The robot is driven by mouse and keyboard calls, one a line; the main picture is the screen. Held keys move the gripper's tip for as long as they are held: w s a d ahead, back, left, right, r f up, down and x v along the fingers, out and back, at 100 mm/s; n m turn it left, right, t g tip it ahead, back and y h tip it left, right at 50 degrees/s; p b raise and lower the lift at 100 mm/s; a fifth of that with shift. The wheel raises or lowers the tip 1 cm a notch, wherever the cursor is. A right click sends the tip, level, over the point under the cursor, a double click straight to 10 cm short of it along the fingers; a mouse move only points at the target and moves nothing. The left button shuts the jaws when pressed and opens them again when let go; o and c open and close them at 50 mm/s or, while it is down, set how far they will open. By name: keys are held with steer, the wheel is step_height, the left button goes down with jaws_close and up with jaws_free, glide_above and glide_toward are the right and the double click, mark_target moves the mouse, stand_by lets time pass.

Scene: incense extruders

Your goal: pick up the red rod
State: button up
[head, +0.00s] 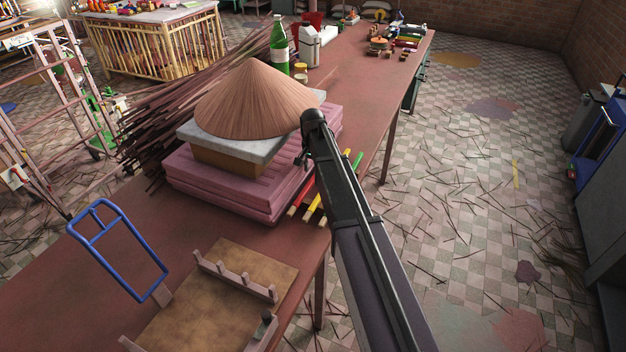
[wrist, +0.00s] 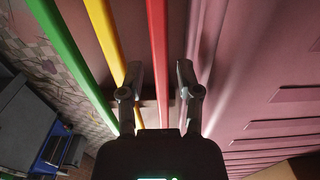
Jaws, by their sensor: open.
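The red rod (wrist: 157,45) runs lengthwise through the middle of the wrist view. It also shows in the head view (head: 303,197), beside the pink stack at the table's right edge, partly hidden by my arm. My gripper (wrist: 159,72) is open, with one finger on each side of the red rod in the picture. I cannot tell how far the fingertips are above it. In the head view my arm hides most of the gripper.
A yellow rod (wrist: 104,35) and a green rod (wrist: 65,55) lie left of the red one in the wrist view. The pink stack (head: 215,190) is close on the other side, with a cone-shaped hat (head: 255,100) on top. A wooden board (head: 200,310) lies in front.

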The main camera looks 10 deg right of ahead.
mark_target(313, 178)
steer(key=shift+f+b, duration=1.85)
steer(key=shift+f, duration=0.25)
jaws_close()
